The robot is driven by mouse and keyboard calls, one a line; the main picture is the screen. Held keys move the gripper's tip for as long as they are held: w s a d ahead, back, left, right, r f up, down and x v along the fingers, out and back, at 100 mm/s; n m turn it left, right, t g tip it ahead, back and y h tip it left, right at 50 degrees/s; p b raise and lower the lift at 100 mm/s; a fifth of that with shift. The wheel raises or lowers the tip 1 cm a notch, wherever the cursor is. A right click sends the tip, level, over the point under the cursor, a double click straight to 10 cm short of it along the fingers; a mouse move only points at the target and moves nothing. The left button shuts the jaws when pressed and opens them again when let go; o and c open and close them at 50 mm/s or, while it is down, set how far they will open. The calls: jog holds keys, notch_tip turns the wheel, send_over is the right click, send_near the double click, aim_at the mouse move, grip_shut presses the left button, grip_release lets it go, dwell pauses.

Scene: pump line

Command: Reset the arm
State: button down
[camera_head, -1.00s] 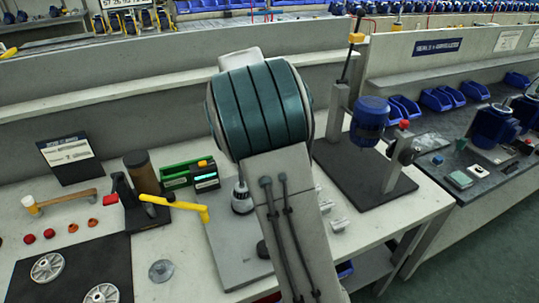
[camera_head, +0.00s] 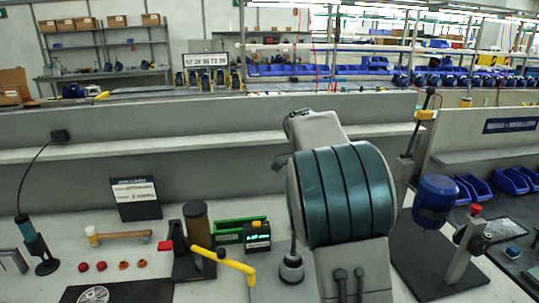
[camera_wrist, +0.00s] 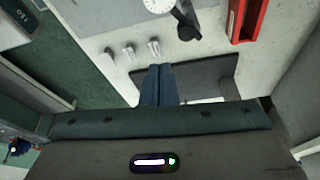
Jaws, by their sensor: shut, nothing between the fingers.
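My arm, with its teal banded joint (camera_head: 340,195), rises in front of the workbench in the head view and hides part of it. My gripper is hidden in the head view. In the wrist view my gripper (camera_wrist: 159,70) shows two dark blue fingers together, with nothing between them. The fingers are above the pale bench top, over or near a dark flat plate (camera_wrist: 210,76). I cannot tell their height above it.
A hammer (camera_head: 125,235), a yellow-handled tool (camera_head: 222,261), a green case (camera_head: 228,229) and a blue motor on a stand (camera_head: 436,200) are around the arm. A low wall (camera_head: 180,135) runs behind. Small pale pieces (camera_wrist: 130,51) and a red tray (camera_wrist: 246,22) show in the wrist view.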

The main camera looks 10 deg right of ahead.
jog(key=s+a+f+n+t+y, duration=0.1)
jog(key=s+a+f+n, duration=0.1)
jog(key=s+n, duration=0.4)
jog(key=s+a+f+n+t+y, duration=0.1)
jog(key=s+a+n, duration=0.2)
jog(key=s+n, duration=0.3)
jog(key=s+a+f+n+t+y, duration=0.1)
jog(key=s+n, duration=0.6)
jog(key=s, duration=0.7)
jog(key=shift+s+a+f+y, duration=0.25)
jog(key=shift+a+f+y, duration=0.15)
jog(key=shift+a+f, duration=0.55)
jog(key=shift+r, duration=0.15)
